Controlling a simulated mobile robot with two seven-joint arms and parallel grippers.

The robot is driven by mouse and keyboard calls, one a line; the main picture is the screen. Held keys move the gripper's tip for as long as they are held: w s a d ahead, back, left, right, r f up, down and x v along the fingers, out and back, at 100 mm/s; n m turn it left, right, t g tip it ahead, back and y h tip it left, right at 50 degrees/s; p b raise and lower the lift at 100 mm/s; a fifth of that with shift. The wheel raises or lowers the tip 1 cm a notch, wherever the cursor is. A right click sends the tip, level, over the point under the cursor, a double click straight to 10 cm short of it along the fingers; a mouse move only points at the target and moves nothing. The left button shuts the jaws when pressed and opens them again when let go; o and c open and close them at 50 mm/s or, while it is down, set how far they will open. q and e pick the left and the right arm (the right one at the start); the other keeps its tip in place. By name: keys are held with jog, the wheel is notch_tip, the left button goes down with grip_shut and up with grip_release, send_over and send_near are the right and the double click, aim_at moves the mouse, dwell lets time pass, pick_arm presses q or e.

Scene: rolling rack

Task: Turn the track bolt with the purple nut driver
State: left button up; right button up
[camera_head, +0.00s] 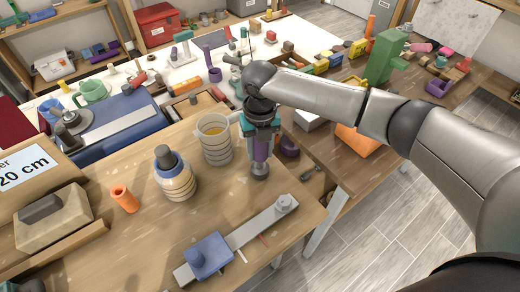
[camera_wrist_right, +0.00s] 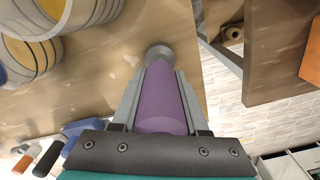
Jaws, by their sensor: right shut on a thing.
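The purple nut driver (camera_head: 260,150) is upright in my right gripper (camera_head: 260,132), its grey socket end pointing down over the wooden bench. In the right wrist view the gripper's two fingers (camera_wrist_right: 161,82) close on both sides of the purple handle (camera_wrist_right: 162,102). The round grey socket (camera_wrist_right: 159,54) shows beyond them. The grey track (camera_head: 246,233) lies slanted near the bench's front edge. A blue block (camera_head: 209,256) sits at its left end, and the track bolt (camera_head: 286,203) stands at its right end. The driver is behind and left of the bolt, apart from it. My left gripper is not seen.
A ringed mug (camera_head: 215,148) stands just left of the driver, and a ringed jar (camera_head: 173,182) farther left. The bench between jar and track is clear. A second bench (camera_head: 345,160) adjoins at right.

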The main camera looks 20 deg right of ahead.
grip_shut()
dwell(0.3)
jog(key=shift+r, duration=0.15)
